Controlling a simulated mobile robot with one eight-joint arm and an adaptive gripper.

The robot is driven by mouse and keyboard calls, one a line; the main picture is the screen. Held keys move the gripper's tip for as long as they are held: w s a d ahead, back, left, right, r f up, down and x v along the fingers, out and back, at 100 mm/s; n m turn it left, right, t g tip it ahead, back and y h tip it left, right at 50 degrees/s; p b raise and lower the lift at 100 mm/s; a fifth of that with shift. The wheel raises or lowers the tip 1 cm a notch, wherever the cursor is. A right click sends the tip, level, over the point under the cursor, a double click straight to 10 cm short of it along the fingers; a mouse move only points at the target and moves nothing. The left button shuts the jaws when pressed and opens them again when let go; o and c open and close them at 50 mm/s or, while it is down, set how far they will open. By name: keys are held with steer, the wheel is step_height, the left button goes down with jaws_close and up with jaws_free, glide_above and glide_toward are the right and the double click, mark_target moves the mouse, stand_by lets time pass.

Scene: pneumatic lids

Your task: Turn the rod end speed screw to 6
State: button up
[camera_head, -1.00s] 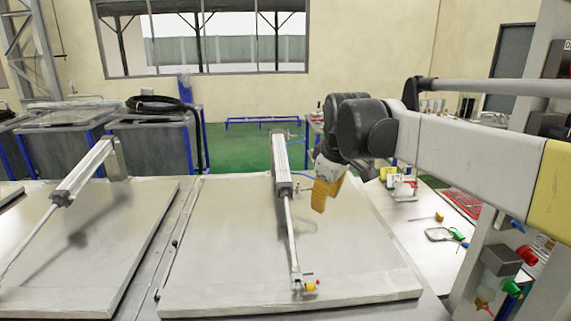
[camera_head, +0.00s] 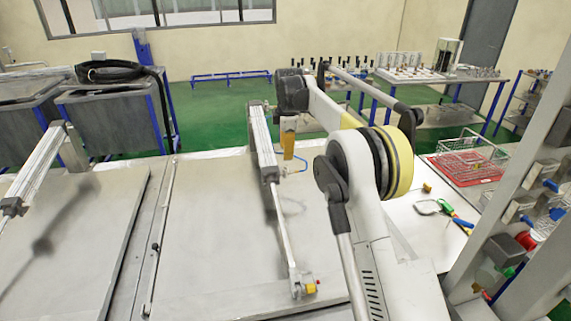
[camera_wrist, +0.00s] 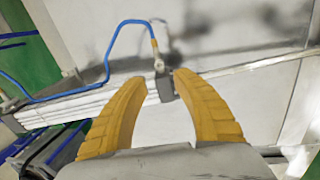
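A silver pneumatic cylinder (camera_head: 263,145) stands over the middle lid (camera_head: 205,225) in the head view, its rod (camera_head: 283,225) running down to the lid's front edge. In the wrist view the cylinder (camera_wrist: 75,107) enters from the left and ends in a dark end block (camera_wrist: 165,88). A small metal fitting with a brass part (camera_wrist: 156,55), where the rod end speed screw seems to be, rises from that block. No number is readable. My gripper (camera_wrist: 160,78) is open and empty, its yellow fingers on either side of the end block in the picture; contact cannot be told.
A blue hose (camera_wrist: 110,55) loops to the fitting. Another lid (camera_head: 70,240) with its own cylinder (camera_head: 35,175) is at left. A white bench (camera_head: 425,225) with small tools is at right, beside a red tray (camera_head: 465,167). A post with valves (camera_head: 525,240) stands at front right.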

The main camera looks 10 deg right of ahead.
mark_target(286, 166)
steer(key=f, duration=0.3)
steer(key=w+f, duration=0.1)
steer(key=f, duration=0.2)
steer(key=shift+w+f+b, duration=0.2)
steer(key=shift+f+b, duration=0.15)
steer(key=shift+c, duration=0.5)
jaws_close()
